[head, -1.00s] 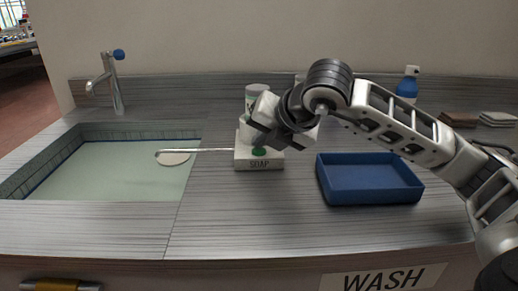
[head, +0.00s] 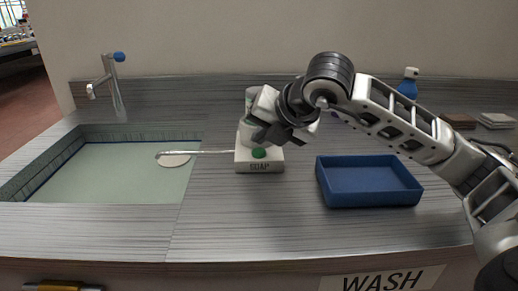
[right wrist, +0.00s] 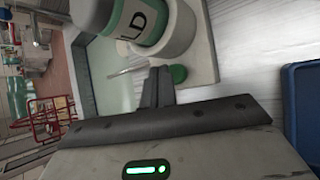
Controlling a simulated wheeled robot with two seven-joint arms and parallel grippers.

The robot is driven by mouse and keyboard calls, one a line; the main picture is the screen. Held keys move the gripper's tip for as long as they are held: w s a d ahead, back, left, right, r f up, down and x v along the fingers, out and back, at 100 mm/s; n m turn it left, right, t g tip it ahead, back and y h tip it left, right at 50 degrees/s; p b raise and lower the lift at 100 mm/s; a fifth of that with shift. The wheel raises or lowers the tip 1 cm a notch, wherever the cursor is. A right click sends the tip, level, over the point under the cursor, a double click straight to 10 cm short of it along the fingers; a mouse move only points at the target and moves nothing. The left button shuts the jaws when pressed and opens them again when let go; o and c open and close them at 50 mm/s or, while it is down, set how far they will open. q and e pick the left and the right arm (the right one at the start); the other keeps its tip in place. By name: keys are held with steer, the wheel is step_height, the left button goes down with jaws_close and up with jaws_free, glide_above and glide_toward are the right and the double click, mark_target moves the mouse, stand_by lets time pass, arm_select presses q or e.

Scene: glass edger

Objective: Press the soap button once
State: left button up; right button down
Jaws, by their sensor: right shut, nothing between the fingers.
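The soap dispenser's white base (head: 259,167), lettered SOAP, stands on the counter right of the sink. Its round green button (head: 259,153) is on top near the front, and also shows in the right wrist view (right wrist: 178,74). A white bottle with a green label (right wrist: 128,20) stands in a white holder behind the button. A thin spout (head: 205,152) runs left over the sink. My right gripper (head: 262,138) is shut and empty, its tips just above and behind the button in the head view. Contact cannot be told. My left gripper is not in view.
The sink (head: 110,175) with a tap (head: 112,85) is at left; a pale disc (head: 174,160) shows beneath the spout's end. An empty blue tray (head: 368,182) sits right of the dispenser. A blue bottle (head: 408,87) stands behind my right arm. The front counter is clear.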

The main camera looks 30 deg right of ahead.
mark_target(262, 153)
steer(key=shift+r+p, duration=1.75)
steer(key=shift+r, duration=0.8)
steer(key=shift+f, duration=0.1)
